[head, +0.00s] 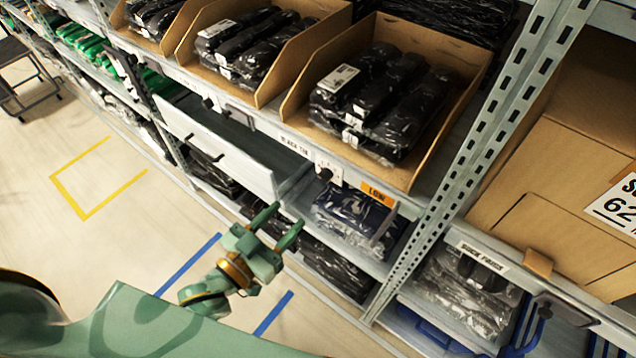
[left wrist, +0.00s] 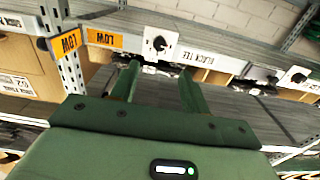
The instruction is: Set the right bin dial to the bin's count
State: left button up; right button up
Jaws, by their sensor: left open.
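The right bin (head: 436,165) is an open cardboard bin holding several black bagged garments (head: 380,95). Its dial (head: 325,173) is a dark knob on a white plate on the shelf edge, left of an orange LOW tag (head: 378,194). The dial also shows in the left wrist view (left wrist: 160,43), where its setting is too small to read. My left gripper (head: 285,216) is open and empty, below and left of the dial and apart from it. In the left wrist view my fingers (left wrist: 158,70) point up toward the dial plate. My right gripper is out of view.
A neighbouring bin (head: 283,80) with black bags stands to the left, with another dial (head: 208,103) on the shelf edge. A perforated upright (head: 480,130) stands to the right. Open floor (head: 130,240) lies left.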

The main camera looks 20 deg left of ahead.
aim_at(322, 179)
pick_arm(q)
jog(key=b+x, duration=0.1)
jog(key=x, duration=1)
jog(key=shift+w+d, duration=0.15)
jog(key=shift+w, duration=0.15)
jog(key=c, duration=1)
